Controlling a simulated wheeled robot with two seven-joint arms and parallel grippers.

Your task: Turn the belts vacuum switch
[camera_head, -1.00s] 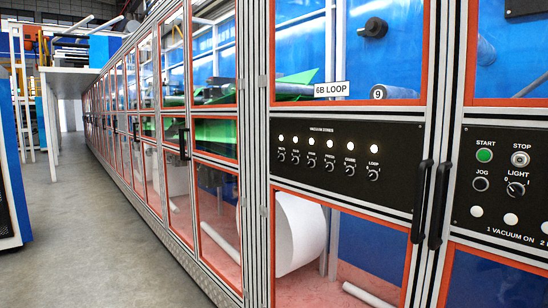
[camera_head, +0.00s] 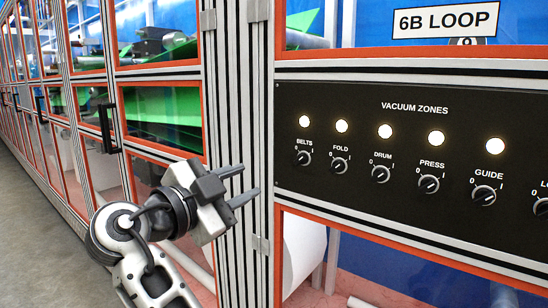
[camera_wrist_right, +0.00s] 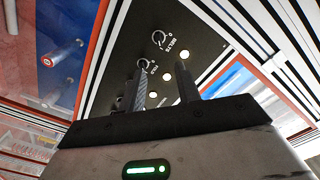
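The BELTS vacuum switch (camera_head: 304,158) is a small dark round knob at the left end of the black VACUUM ZONES panel (camera_head: 400,230), with 0 and 1 marks. I cannot tell its exact setting. A lit white lamp (camera_head: 304,121) sits above it. My right gripper (camera_head: 251,180) is open and empty, left of the panel in front of the metal frame post, apart from the knob. In the right wrist view its two fingers (camera_wrist_right: 162,64) point toward the panel; the BELTS knob (camera_wrist_right: 158,38) shows beyond them. My left gripper is out of view.
The FOLD knob (camera_head: 340,165), DRUM knob (camera_head: 381,174) and more knobs run to the right, each below a lit lamp. A black door handle (camera_head: 107,128) sticks out on the left. Glazed doors with orange edging flank the post.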

